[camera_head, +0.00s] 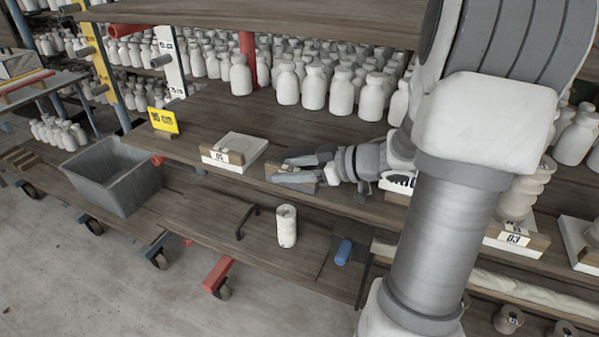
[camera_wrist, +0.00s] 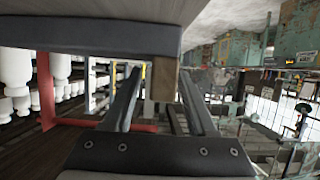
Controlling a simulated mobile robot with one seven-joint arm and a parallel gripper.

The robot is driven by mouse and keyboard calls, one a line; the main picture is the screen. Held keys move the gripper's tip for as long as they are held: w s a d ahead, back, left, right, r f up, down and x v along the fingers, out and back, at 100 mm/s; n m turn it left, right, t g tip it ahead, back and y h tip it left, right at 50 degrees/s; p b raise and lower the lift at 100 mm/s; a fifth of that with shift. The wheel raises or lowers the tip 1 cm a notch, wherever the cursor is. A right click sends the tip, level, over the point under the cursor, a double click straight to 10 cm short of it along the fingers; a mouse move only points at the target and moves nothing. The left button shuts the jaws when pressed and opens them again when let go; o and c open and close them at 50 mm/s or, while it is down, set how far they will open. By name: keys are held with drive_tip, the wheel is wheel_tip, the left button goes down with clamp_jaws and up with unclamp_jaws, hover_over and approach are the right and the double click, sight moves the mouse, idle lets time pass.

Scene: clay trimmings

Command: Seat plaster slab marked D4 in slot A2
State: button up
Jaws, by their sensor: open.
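My gripper (camera_head: 288,169) reaches leftward along the front edge of the middle shelf, its fingers apart. A wooden block (camera_head: 308,188) lies at the fingers, with a small label too hidden to read. In the wrist view my open gripper (camera_wrist: 160,82) has a pale wooden piece (camera_wrist: 163,88) showing between the fingers; I cannot tell whether they touch it. A white plaster slab (camera_head: 243,143) with a wooden front, its label looking like D5, sits just left of the gripper. I cannot read D4 or A2 anywhere.
A slab labelled like D3 (camera_head: 513,238) stands right, partly behind my arm. A yellow sign (camera_head: 163,119) stands at the shelf's left. Pale bottles (camera_head: 314,88) crowd the back. A grey bin (camera_head: 118,172) and white cylinder (camera_head: 286,226) are on the lower shelf.

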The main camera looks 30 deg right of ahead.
clamp_jaws()
idle(1.4)
